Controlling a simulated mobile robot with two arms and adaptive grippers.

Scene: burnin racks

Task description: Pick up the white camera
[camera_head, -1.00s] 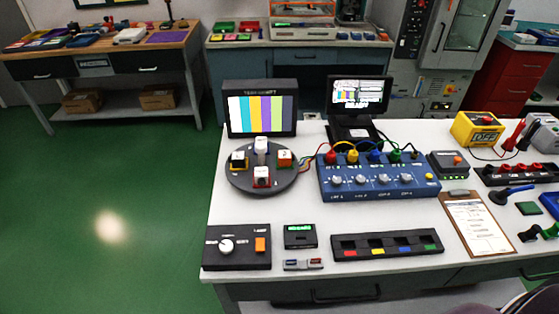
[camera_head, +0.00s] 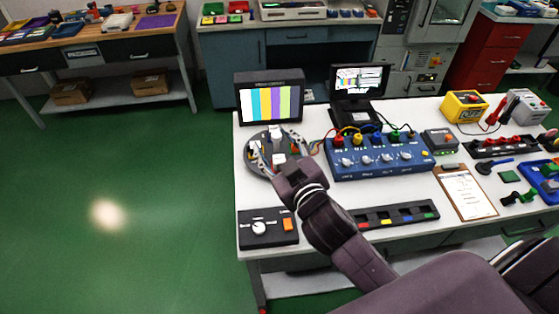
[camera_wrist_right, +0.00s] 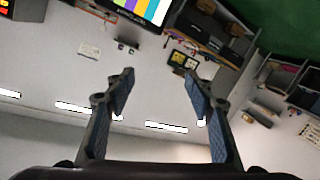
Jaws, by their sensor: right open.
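The round dark turntable (camera_head: 255,162) stands at the left of the white table, below the colour-bar monitor. A small white-topped cube (camera_head: 275,131) at its back edge looks like the white camera. Other small blocks on the turntable are mostly hidden by my right gripper. My right gripper (camera_head: 279,158) is over the turntable, in front of the white cube, with its fingers spread. In the right wrist view the two fingers (camera_wrist_right: 159,77) are apart with nothing between them, and I cannot make out the white camera there. My left gripper is not in view.
The colour-bar monitor (camera_head: 270,105) stands right behind the turntable. A blue box (camera_head: 378,160) with knobs and cables is to its right. A control box (camera_head: 267,228) with a dial and orange switch is in front. A clipboard (camera_head: 466,192) lies further right.

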